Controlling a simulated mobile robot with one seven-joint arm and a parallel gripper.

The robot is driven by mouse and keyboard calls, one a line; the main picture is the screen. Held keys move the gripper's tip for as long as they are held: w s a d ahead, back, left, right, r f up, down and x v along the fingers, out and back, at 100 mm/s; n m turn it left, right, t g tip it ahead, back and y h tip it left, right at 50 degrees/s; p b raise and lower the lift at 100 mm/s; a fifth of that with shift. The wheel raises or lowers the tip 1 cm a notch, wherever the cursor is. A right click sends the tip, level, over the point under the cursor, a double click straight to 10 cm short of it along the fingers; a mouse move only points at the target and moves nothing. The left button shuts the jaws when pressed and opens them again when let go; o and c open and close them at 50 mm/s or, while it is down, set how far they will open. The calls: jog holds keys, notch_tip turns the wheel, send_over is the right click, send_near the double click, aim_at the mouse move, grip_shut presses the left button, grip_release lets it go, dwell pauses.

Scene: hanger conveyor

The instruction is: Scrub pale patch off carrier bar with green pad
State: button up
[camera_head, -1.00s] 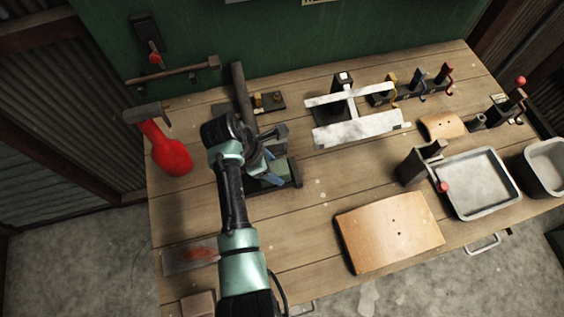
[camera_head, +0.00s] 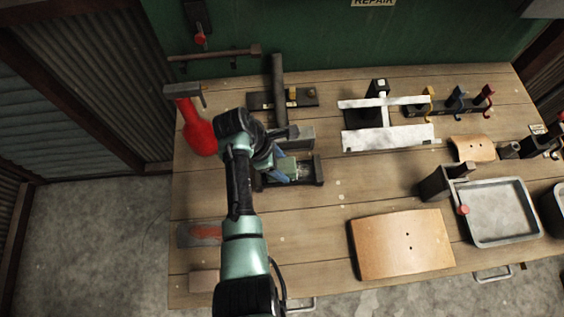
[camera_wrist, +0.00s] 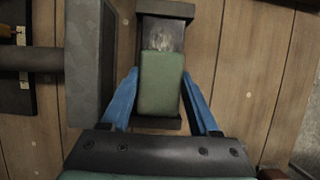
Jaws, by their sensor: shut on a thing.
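The green pad (camera_wrist: 162,82) lies between my gripper's two blue fingers (camera_wrist: 161,74) in the wrist view. It also shows as a small green patch in the head view (camera_head: 288,164). My gripper (camera_head: 285,167) is shut on the pad, low over a dark holder (camera_head: 319,169) with raised ends. Just past the pad, a dark grey surface (camera_wrist: 163,36) with pale scuffs shows inside this holder. I cannot tell for sure whether it is the carrier bar; the pad hides part of it.
A grey block (camera_wrist: 90,55) stands close beside the holder, with a dark post (camera_head: 278,88) behind. A whitish frame (camera_head: 388,137), a curved wooden board (camera_head: 402,245), a metal tray (camera_head: 499,240) and a red bottle (camera_head: 198,132) are around. Bare bench lies between holder and board.

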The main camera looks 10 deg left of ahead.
aim_at(315, 170)
jog(key=shift+w+d+f+p, duration=0.15)
jog(key=shift+w+d, duration=0.15)
jog(key=shift+d, duration=0.6)
jog(key=shift+w+d+r+p, duration=0.15)
jog(key=shift+w+d, duration=0.1)
jog(key=shift+d, duration=0.6)
jog(key=shift+w+d+f, duration=0.1)
jog(key=shift+w+d, duration=0.1)
jog(key=shift+d, duration=0.7)
jog(key=shift+w+d+f, duration=0.1)
jog(key=shift+w+d, duration=0.1)
jog(key=shift+d, duration=0.65)
grip_shut()
jog(key=shift+d, duration=0.1)
jog(key=shift+w+d+r+p, duration=0.1)
jog(key=shift+w+r+p, duration=0.05)
jog(key=shift+r+p, duration=0.85)
notch_tip(315, 170, up, 4)
jog(key=p, duration=0.4)
jog(key=shift+p, duration=0.35)
jog(key=shift+r, duration=0.1)
notch_tip(315, 170, up, 3)
jog(key=p, duration=0.3)
jog(key=shift+a+f, duration=0.2)
